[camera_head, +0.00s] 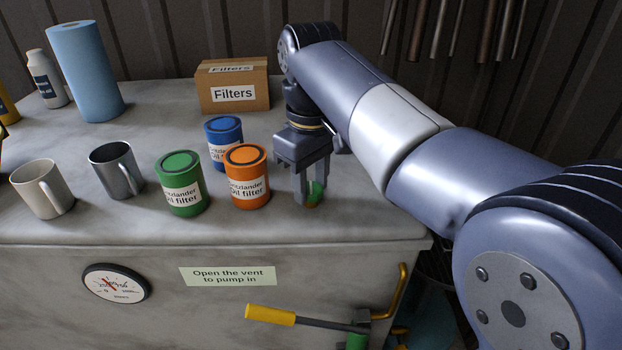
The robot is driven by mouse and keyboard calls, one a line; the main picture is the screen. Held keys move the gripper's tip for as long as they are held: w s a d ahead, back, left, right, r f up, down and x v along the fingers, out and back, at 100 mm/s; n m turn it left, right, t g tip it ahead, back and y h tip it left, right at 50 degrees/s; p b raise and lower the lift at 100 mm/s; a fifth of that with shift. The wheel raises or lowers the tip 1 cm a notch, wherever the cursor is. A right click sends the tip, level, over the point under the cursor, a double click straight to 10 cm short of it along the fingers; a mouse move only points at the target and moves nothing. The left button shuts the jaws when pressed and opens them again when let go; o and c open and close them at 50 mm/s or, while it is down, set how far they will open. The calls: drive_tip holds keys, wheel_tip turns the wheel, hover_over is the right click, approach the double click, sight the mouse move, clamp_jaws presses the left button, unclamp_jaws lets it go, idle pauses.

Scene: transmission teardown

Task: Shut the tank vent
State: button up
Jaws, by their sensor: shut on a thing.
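The tank vent (317,190) is a small green knob with a brownish base, on the top of the grey tank (350,213) near its front edge. My gripper (311,194) points down over it and is shut on the green knob. The fingers hide much of the vent, and I cannot tell whether it is open or shut.
Orange (247,182), green (182,190) and blue (221,130) oil filter cans stand left of my gripper. A Filters box (233,86) stands behind. Two mugs are further left. A gauge (116,283), a vent label (228,276) and a yellow-handled pump (272,315) are on the front.

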drive_tip(key=shift+r+m+p, duration=0.1)
drive_tip(key=shift+m+p, duration=0.2)
drive_tip(key=m+p, duration=0.2)
drive_tip(key=m, duration=0.1)
drive_tip(key=shift+r+m+p, duration=0.1)
drive_tip(key=shift+m+p, duration=0.2)
drive_tip(key=shift+p, duration=0.1)
drive_tip(key=m+p, duration=0.2)
drive_tip(key=m, duration=0.2)
drive_tip(key=shift+m, duration=0.3)
drive_tip(key=m+p, duration=0.2)
drive_tip(key=m, duration=0.2)
drive_tip(key=shift+m+p, duration=0.85)
drive_tip(key=shift+m, duration=1.65)
drive_tip(key=o, duration=1)
drive_tip(key=shift+f, duration=0.2)
